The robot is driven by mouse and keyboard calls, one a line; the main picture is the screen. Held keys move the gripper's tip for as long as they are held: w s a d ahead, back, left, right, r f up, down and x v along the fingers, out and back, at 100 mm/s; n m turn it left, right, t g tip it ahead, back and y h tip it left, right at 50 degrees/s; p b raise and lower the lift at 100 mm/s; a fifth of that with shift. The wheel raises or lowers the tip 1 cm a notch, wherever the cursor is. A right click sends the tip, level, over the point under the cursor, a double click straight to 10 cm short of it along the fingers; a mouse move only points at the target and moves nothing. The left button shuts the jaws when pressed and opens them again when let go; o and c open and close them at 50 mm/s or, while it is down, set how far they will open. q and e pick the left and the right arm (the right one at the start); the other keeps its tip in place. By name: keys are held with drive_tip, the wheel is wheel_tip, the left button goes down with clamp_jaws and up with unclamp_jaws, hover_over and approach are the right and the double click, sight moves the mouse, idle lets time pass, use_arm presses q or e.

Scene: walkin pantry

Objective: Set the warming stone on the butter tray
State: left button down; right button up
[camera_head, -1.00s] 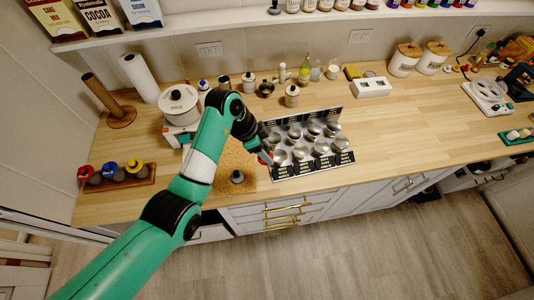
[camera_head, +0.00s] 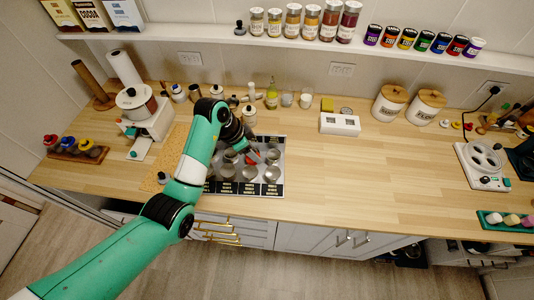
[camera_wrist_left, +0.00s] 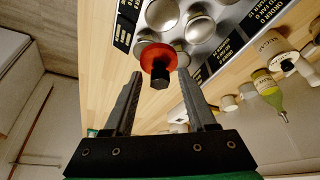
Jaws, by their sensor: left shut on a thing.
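My left gripper (camera_wrist_left: 160,88) is shut on a red, round thing with a black knob (camera_wrist_left: 157,57), with one finger on either side of it. In the head view the gripper (camera_head: 255,155) is over the labelled rack of silver tins (camera_head: 268,189), and the red thing shows small beside the fingertips. I cannot tell whether it touches a tin. A green tray (camera_head: 486,225) with several pale blocks lies at the right edge of the counter. No thing can be told for certain as the warming stone or the butter tray. My right gripper is not in view.
A cork mat (camera_head: 160,165) and a white machine (camera_head: 150,125) are left of the rack. Bottles stand behind it. A white box (camera_head: 340,125), canisters (camera_head: 388,103) and a white appliance (camera_head: 484,166) stand to the right.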

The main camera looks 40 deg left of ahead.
use_arm(q)
drive_tip(key=shift+s+a, duration=0.35)
drive_tip(key=shift+a, duration=0.45)
wheel_tip(320, 180, down, 7)
drive_tip(key=b, duration=0.6)
drive_tip(key=shift+d+f+b, duration=0.1)
drive_tip(key=shift+f+b, duration=0.1)
drive_tip(key=shift+b, duration=0.15)
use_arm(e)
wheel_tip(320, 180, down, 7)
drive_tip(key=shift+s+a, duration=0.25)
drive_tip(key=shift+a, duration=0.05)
use_arm(q)
drive_tip(key=shift+f+b, duration=0.55)
drive_tip(key=shift+f, duration=0.05)
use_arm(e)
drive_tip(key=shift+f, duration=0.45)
use_arm(q)
drive_tip(key=shift+c, duration=0.6)
unclamp_jaws()
drive_tip(key=v, duration=0.5)
drive_tip(key=shift+r+p, duration=0.35)
drive_tip(key=shift+r, duration=0.05)
drive_tip(key=p+v, duration=0.5)
drive_tip(key=v, duration=0.1)
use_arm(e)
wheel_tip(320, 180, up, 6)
use_arm(q)
drive_tip(key=shift+s+f, duration=0.1)
